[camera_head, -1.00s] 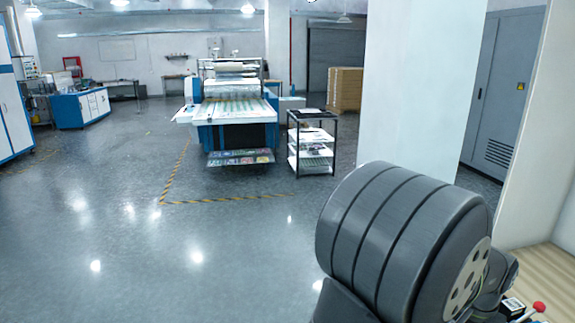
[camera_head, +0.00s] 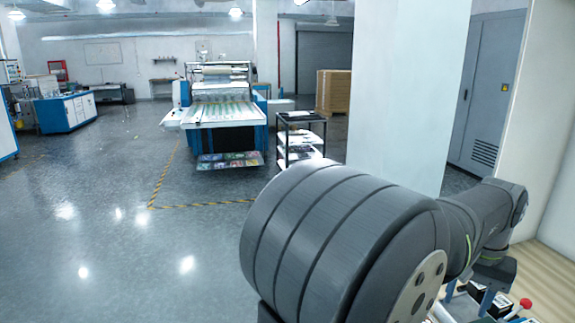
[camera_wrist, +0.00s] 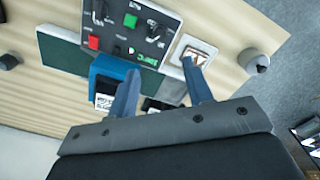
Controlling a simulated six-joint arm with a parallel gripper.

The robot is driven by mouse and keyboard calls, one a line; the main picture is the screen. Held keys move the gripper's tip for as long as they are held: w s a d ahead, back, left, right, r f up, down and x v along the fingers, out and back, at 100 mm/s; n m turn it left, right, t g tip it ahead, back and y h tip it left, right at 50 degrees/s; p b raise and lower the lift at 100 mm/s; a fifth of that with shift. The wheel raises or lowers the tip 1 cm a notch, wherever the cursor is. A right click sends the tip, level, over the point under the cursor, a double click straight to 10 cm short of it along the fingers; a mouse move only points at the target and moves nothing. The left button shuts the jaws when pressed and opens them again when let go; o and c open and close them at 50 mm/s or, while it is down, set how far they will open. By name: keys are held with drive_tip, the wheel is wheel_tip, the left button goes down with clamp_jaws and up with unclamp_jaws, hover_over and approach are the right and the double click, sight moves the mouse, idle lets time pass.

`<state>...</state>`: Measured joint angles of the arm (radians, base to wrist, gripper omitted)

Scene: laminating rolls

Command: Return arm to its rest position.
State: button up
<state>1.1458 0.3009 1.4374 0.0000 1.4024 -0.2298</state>
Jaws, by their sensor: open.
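My gripper (camera_wrist: 160,68) is open in the wrist view, with its two blue-grey fingers spread apart and nothing held between them. It points at a control panel (camera_wrist: 122,30) with red and green buttons on a wood-grain table (camera_wrist: 245,35). A blue block-like thing (camera_wrist: 112,68) shows by the left finger, partly hidden by it. In the head view my dark grey arm fills the lower right, bent, with its far end over the table (camera_head: 548,272) at the right edge. Only part of the gripper shows there, low at the right.
A dark green mat (camera_wrist: 62,52) and a small white square item (camera_wrist: 195,50) lie by the panel. A red-knobbed lever (camera_head: 525,303) stands near my arm's end. A white pillar (camera_head: 408,90) rises behind the arm. A laminating machine (camera_head: 222,115) stands farther off; open floor lies left.

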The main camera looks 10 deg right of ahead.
wheel_tip(320, 180, down, 13)
drive_tip(key=shift+f, duration=0.2)
drive_tip(key=shift+r+m, duration=0.1)
drive_tip(key=shift+m, duration=0.3)
drive_tip(key=m, duration=0.4)
drive_tip(key=shift+m, duration=0.4)
drive_tip(key=m, duration=0.6)
drive_tip(key=shift+r+m, duration=0.3)
drive_tip(key=shift+r, duration=1.05)
drive_tip(key=shift+f, duration=0.1)
